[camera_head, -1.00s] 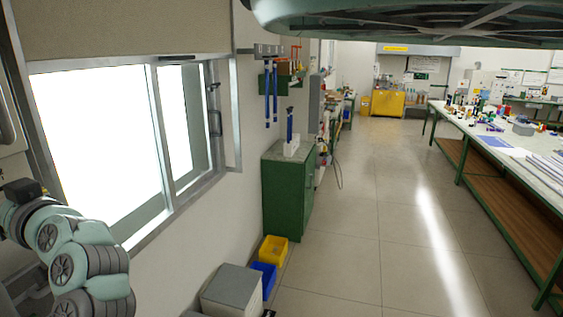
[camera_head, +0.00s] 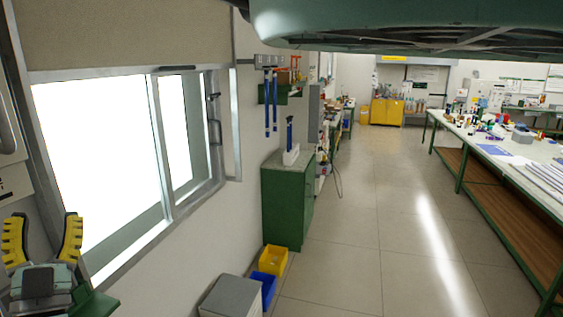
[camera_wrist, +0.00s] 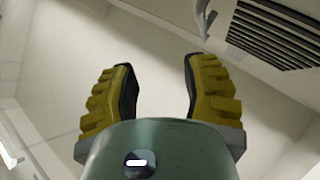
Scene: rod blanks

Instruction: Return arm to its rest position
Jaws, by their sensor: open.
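My gripper (camera_head: 42,240) shows at the lower left of the head view, in front of the wall by the window. Its two yellow-padded fingers point up and stand apart, with nothing between them. In the wrist view my gripper (camera_wrist: 160,90) is open and empty, with a pale ceiling or wall and a dark vent grille behind it.
A bright window (camera_head: 100,150) is close beside my gripper. A green cabinet (camera_head: 285,208) stands along the left wall, with yellow (camera_head: 273,260) and blue (camera_head: 263,288) bins and a grey box (camera_head: 230,298) on the floor. A long workbench (camera_head: 520,165) runs along the right. The aisle floor (camera_head: 370,230) is clear.

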